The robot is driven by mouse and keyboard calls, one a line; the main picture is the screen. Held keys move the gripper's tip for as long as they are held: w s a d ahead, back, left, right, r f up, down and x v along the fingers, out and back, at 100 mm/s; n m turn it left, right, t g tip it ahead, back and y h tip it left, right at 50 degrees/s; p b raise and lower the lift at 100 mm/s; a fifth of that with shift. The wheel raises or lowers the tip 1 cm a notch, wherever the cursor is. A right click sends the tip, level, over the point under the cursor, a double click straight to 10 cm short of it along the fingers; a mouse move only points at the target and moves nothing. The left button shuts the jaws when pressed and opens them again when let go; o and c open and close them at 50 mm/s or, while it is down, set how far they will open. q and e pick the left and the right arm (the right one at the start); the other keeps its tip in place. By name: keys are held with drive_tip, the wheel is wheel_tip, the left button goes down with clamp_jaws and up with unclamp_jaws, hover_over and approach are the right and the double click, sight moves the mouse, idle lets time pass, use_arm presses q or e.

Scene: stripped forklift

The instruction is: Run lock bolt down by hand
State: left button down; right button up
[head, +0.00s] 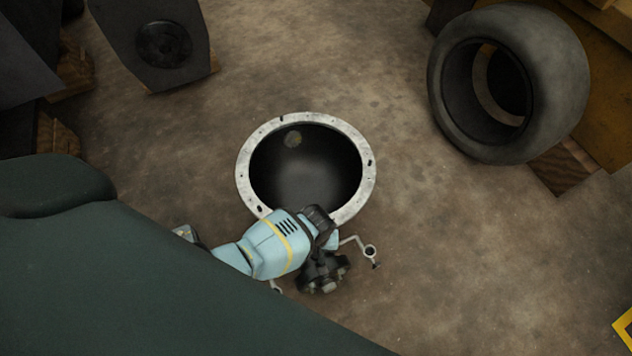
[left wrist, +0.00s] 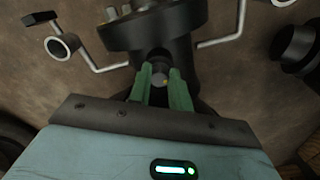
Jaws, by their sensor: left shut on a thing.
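In the left wrist view, the two green fingers of my left gripper (left wrist: 160,85) are closed in on a small grey bolt head (left wrist: 158,77), which I take to be the lock bolt. It shows between the fingertips at a dark round part (left wrist: 148,28). How deep the bolt is seated is hidden. In the head view, the dark part (head: 328,285) is below my light blue left arm, just in front of a pale flanged ring (head: 243,180). The fingertips and bolt cannot be made out there. My right gripper is in neither view.
Thin bent rods reach out on both sides of the dark part, one ending in a small ring (head: 370,251). A large tyre (head: 560,85) stands at the upper right on a wooden block (head: 565,167). Brown floor between is clear.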

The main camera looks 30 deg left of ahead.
use_arm(q)
drive_tip(key=m, duration=0.3)
drive_tip(key=shift+a+m, duration=0.1)
drive_tip(key=shift+m, duration=1.2)
drive_tip(key=m, duration=0.2)
drive_tip(key=shift+m, duration=0.4)
drive_tip(key=m, duration=0.2)
drive_tip(key=shift+a+m, duration=0.1)
drive_tip(key=shift+m, duration=0.2)
drive_tip(key=m, duration=0.4)
drive_tip(key=shift+w, duration=0.15)
drive_tip(key=m, duration=0.3)
drive_tip(key=shift+m, duration=0.3)
drive_tip(key=shift+w+r+m, duration=0.1)
drive_tip(key=shift+m, duration=0.2)
